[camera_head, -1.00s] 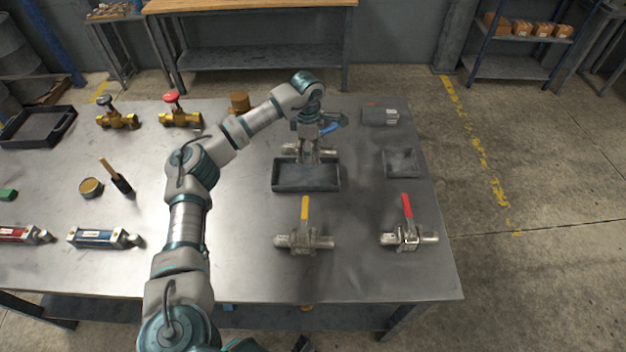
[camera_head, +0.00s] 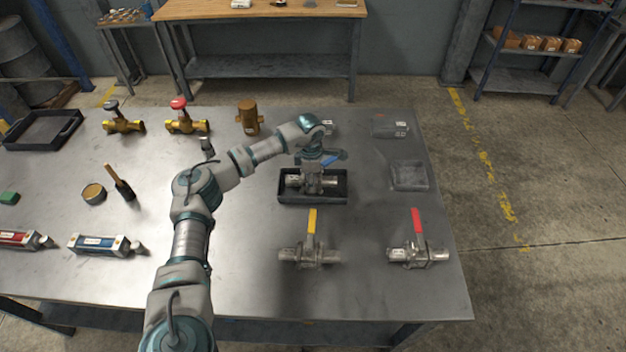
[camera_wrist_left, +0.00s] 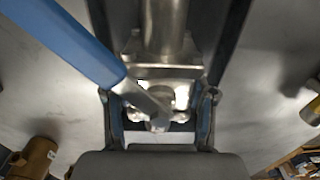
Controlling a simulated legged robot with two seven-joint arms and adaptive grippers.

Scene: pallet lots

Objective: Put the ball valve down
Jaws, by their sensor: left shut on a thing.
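My left gripper (camera_head: 320,171) is shut on a steel ball valve (camera_head: 298,181) with a blue lever handle (camera_head: 330,160). The valve lies level within the outline of a black tray (camera_head: 313,201) on the steel table. I cannot tell whether it touches the tray floor. In the left wrist view the valve body (camera_wrist_left: 158,72) sits between my fingers, and its blue handle (camera_wrist_left: 66,40) runs to the upper left. My right gripper is not in view.
A yellow-handled valve (camera_head: 309,255) and a red-handled valve (camera_head: 419,253) lie in front on the table. A small grey tray (camera_head: 409,176) is to the right. Two brass valves (camera_head: 123,124) (camera_head: 186,124) and a brass fitting (camera_head: 249,117) stand at the back.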

